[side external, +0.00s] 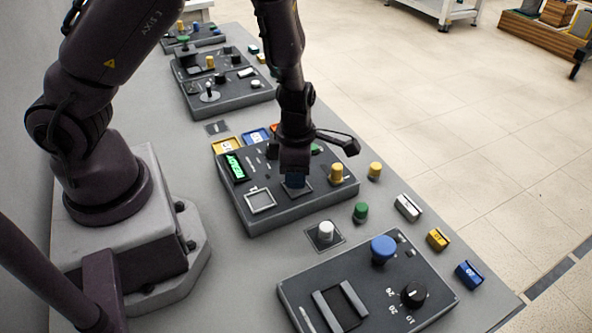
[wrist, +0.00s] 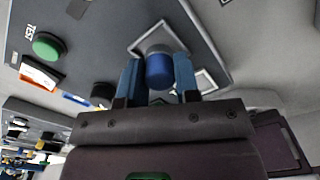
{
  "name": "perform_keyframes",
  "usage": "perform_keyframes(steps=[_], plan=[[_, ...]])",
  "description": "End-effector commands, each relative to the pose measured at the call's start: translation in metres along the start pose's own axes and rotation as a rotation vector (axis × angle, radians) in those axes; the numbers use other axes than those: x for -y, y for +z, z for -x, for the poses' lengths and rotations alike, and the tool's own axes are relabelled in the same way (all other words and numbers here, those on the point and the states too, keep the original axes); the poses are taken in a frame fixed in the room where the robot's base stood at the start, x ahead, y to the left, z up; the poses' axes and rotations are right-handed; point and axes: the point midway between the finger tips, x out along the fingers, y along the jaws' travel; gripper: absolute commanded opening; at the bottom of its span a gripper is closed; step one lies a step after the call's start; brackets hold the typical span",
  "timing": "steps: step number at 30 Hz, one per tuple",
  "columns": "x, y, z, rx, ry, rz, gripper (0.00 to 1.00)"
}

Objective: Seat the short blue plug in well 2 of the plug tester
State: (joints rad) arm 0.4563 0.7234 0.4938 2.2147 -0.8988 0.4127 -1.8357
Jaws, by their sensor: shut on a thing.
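The plug tester (side external: 283,222) is a dark grey box with a lit green display, in the middle of the side view. My gripper (side external: 294,182) points down over its middle well, whose square outline is partly hidden. In the wrist view, my gripper (wrist: 158,84) is shut on the short blue plug (wrist: 159,72), a blue cylinder with a grey end, between two blue fingers. The plug's grey end overlaps a light square well frame (wrist: 150,33). I cannot tell whether it is inside the well or just above it. The well frame to the left (side external: 260,200) is empty.
A yellow cylinder (side external: 336,172) stands on the tester, close right of my gripper. Yellow, green (side external: 360,212) and white (side external: 326,231) plugs and several small blocks stand to the right and front. A control panel with a blue knob (side external: 383,249) is in front. A green TEST button (wrist: 47,46) shows in the wrist view.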

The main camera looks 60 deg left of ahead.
Motion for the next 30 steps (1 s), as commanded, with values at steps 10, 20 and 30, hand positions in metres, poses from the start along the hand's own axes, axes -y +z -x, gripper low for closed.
perform_keyframes(steps=[10,20,30], plan=[[0.0001,-0.0003,0.0003,0.000,0.000,0.000,0.07],[0.0001,-0.0001,-0.0033,0.000,0.000,0.000,0.07],[-0.0001,-0.0001,-0.0058,0.001,0.000,0.000,0.07]])
